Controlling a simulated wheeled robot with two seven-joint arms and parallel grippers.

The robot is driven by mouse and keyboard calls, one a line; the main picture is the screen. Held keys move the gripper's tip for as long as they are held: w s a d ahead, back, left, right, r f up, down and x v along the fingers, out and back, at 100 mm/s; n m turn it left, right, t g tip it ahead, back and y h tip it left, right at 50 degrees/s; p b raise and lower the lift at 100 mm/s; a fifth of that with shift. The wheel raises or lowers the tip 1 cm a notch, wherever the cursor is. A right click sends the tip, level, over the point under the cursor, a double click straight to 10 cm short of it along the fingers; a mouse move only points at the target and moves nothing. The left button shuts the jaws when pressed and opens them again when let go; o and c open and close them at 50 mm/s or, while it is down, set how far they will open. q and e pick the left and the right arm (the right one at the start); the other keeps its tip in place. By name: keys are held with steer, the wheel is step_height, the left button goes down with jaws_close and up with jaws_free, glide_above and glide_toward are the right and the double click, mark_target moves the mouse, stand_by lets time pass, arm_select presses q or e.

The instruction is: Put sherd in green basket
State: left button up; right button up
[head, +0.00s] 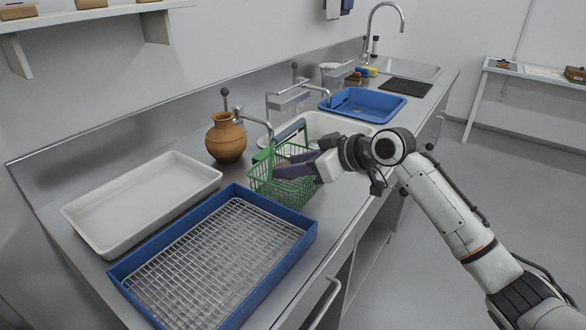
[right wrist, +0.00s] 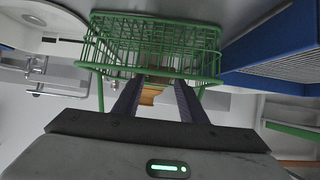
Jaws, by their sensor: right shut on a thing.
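The green wire basket (head: 264,191) stands on the steel counter, beside the sink, and fills the upper part of the right wrist view (right wrist: 155,35). My right gripper (head: 283,164) reaches in from the right, with its dark fingers over the basket's opening in the head view. In the right wrist view the gripper (right wrist: 156,82) is shut on an orange-brown sherd (right wrist: 150,95), which shows between the fingers, close to the basket's rim. In the head view the sherd is hidden by the fingers and basket. My left gripper is not in view.
A blue tray with a wire rack (head: 123,267) lies just left of the basket, with a white tray (head: 83,215) behind it. A brown clay pot (head: 226,138) stands behind the basket. A tap, a white sink (head: 322,125) and a blue basin (head: 378,112) are farther along.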

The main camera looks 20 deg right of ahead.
steer(key=shift+f, duration=0.4)
steer(key=shift+f, duration=0.55)
steer(key=shift+f, duration=0.1)
steer(key=o, duration=1.1)
steer(key=shift+f, duration=0.15)
steer(key=shift+c, duration=0.2)
steer(key=shift+s, duration=0.1)
steer(key=shift+r, duration=0.25)
steer(key=r+v, duration=0.1)
steer(key=v, duration=1.1)
steer(key=shift+r, duration=0.15)
